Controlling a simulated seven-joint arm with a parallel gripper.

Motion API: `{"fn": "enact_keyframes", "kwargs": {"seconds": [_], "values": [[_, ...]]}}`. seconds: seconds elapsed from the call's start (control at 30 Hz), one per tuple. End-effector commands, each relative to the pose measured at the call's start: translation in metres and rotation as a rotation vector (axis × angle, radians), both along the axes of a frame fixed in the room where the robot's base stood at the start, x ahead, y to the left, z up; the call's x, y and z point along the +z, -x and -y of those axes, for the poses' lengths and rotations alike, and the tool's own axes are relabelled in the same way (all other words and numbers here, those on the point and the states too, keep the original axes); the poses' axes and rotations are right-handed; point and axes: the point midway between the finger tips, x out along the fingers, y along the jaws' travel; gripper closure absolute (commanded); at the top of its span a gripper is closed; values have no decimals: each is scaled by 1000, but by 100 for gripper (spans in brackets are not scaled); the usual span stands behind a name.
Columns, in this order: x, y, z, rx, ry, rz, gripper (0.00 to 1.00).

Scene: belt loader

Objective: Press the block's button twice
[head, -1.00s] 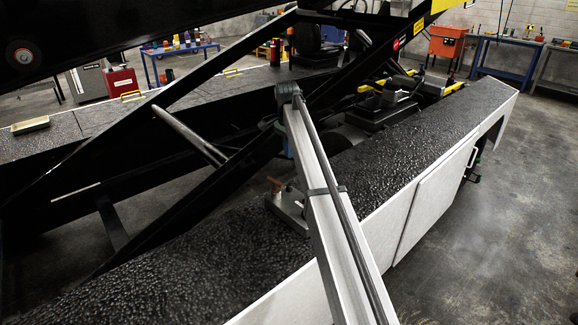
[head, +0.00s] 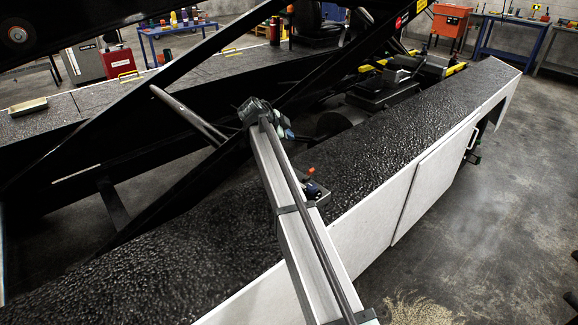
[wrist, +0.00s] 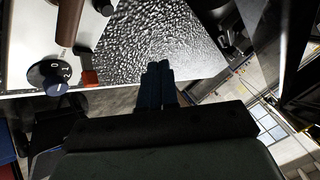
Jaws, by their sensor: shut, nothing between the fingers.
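The block (wrist: 25,45) is at the upper left of the wrist view, a pale body cut off by the frame. It carries a dark dial (wrist: 50,77) marked with numbers, a brown handle (wrist: 70,18) and a small red part (wrist: 89,78) at its edge. I cannot tell for sure which part is the button. In the head view the block (head: 325,198) sits on the dark ledge just right of my arm. My gripper (wrist: 159,67) is shut and empty, to the right of the block and apart from it, over the ledge. My arm hides its fingers in the head view.
The textured dark ledge (head: 400,140) runs diagonally with a white side panel (head: 435,178). Black slanted beams (head: 190,160) stand close on the left of my arm. Open floor (head: 500,200) lies to the right. Workbenches are at the back.

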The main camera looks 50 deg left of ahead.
Motion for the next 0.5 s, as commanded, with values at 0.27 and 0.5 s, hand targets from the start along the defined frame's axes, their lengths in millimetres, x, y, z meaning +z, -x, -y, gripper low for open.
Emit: {"fn": "enact_keyframes", "kwargs": {"seconds": [0.27,0.5], "values": [[-1,0,0,1,2,-1,100],[-10,0,0,1,2,-2,100]]}}
